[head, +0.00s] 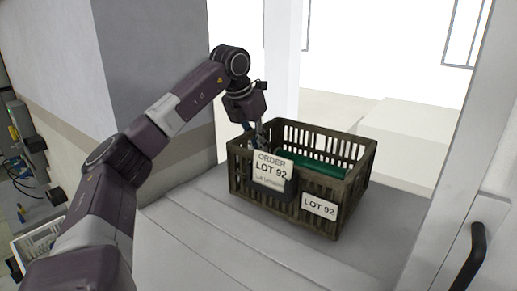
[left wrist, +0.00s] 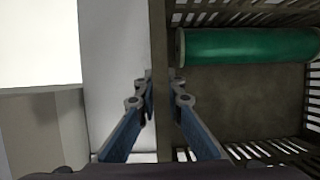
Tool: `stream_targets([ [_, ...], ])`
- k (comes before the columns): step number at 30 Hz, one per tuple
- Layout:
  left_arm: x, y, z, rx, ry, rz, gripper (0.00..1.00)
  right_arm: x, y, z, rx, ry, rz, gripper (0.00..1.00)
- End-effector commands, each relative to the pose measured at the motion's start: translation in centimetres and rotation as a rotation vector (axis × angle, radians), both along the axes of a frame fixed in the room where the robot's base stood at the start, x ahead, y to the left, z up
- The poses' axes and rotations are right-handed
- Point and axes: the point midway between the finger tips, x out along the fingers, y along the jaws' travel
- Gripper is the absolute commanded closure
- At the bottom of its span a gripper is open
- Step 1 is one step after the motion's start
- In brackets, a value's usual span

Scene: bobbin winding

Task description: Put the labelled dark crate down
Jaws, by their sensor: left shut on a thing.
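The dark slatted crate (head: 322,222) is on or just above a grey ledge (head: 195,225); I cannot tell whether its base touches. It looks about level. A white card reading "ORDER LOT 92" (head: 272,168) is on its near side, and a smaller "LOT 92" label (head: 319,207) is to the right. A green roll (head: 322,167) lies inside; it also shows in the left wrist view (left wrist: 245,46). My left gripper (head: 259,136) is shut on the crate's rim at its left side. In the left wrist view its fingers (left wrist: 161,88) straddle the wall (left wrist: 160,50). My right gripper is not in view.
A grey wall corner (head: 155,45) stands at the left behind my arm. A white post (head: 282,60) rises behind the crate. A light panel with a black handle (head: 477,255) is at the right. The ledge in front of the crate is clear.

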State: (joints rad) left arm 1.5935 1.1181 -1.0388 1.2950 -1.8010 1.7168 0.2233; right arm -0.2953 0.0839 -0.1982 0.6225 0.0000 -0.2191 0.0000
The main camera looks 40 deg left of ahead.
Motion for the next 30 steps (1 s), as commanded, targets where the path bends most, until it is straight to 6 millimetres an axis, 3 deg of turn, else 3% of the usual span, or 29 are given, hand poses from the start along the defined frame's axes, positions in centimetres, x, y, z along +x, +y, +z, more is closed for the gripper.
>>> stream_targets([
  [4, 0.0, 0.0, -1.1, -0.003, -0.004, 0.002, 1.0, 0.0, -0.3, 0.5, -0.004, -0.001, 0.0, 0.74],
  [20, 0.1, -0.1, -2.0, -0.004, -0.007, 0.0, 1.0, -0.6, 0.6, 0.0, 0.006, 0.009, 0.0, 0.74],
  [21, 0.0, 0.0, -2.1, 0.0, -0.001, 0.0, 0.87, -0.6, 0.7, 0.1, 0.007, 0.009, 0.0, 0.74],
  [24, 0.0, 0.0, -2.1, 0.0, -0.001, 0.0, 0.76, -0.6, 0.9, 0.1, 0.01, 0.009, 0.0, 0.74],
  [30, 0.0, 0.0, -2.1, 0.0, -0.001, 0.001, 0.74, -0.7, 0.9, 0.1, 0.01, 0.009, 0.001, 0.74],
])
